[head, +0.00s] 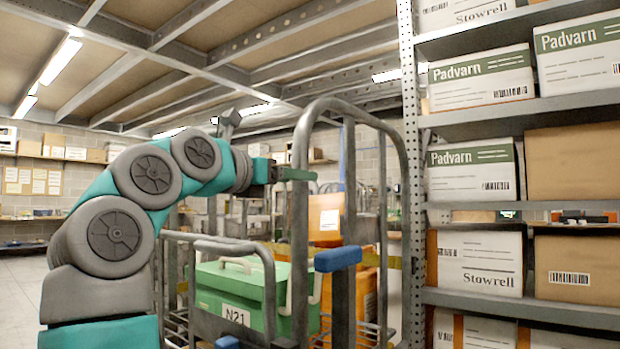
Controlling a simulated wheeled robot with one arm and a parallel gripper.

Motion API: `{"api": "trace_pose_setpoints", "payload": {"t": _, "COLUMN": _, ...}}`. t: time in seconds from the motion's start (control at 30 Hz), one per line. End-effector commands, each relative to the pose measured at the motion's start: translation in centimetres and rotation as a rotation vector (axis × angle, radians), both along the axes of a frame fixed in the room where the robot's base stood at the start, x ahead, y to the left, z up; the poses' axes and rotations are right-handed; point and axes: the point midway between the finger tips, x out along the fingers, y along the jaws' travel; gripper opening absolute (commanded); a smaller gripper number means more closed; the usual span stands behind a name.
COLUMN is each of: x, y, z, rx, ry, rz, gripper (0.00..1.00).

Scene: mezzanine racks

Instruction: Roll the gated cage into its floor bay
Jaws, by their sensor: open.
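The cage (299,220) is a grey tube frame close in front of me, with a tall rounded hoop on the right. A lower, rounded gate-like frame (228,246) stands on its left side. A blue pad (338,259) sits on the cage's bars. A green case (238,285) labelled N21, with a pale handle, shows inside the frame. My arm reaches in from the left, and my gripper (298,174) is beside the upper part of the tall hoop. It is open; whether it touches the tube I cannot tell. The floor bay is not discernible.
A tall rack with a perforated post (411,180) stands close on the right, holding Padvarn and Stowrell cartons (480,80). Orange containers (326,215) show behind the hoop. More metal frames stand farther back. Open floor (22,275) shows at far left.

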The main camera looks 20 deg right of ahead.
Motion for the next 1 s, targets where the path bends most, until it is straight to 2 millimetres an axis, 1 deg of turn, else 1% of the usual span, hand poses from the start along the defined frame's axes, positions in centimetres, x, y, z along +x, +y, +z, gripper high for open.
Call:
{"api": "trace_pose_setpoints", "payload": {"t": 0.1, "x": 1.1, "y": -1.6, "z": 0.0, "rx": 0.002, "ry": 0.004, "rz": -0.003, "gripper": 0.68}}
{"api": "trace_pose_setpoints", "payload": {"t": 0.3, "x": 2.8, "y": -3.9, "z": 0.1, "rx": -0.002, "ry": 0.002, "rz": -0.002, "gripper": 0.68}}
{"api": "trace_pose_setpoints", "payload": {"t": 0.4, "x": 3.2, "y": -4.3, "z": 0.1, "rx": -0.002, "ry": 0.002, "rz": -0.001, "gripper": 0.68}}
{"api": "trace_pose_setpoints", "payload": {"t": 0.63, "x": 3.3, "y": -4.5, "z": 0.0, "rx": -0.001, "ry": 0.002, "rz": -0.001, "gripper": 0.68}}
{"api": "trace_pose_setpoints", "payload": {"t": 0.67, "x": 3.3, "y": -4.5, "z": 0.0, "rx": -0.001, "ry": 0.002, "rz": -0.001, "gripper": 0.65}}
{"api": "trace_pose_setpoints", "payload": {"t": 1.0, "x": 3.2, "y": -4.5, "z": 0.0, "rx": -0.001, "ry": 0.002, "rz": -0.001, "gripper": 0.27}}
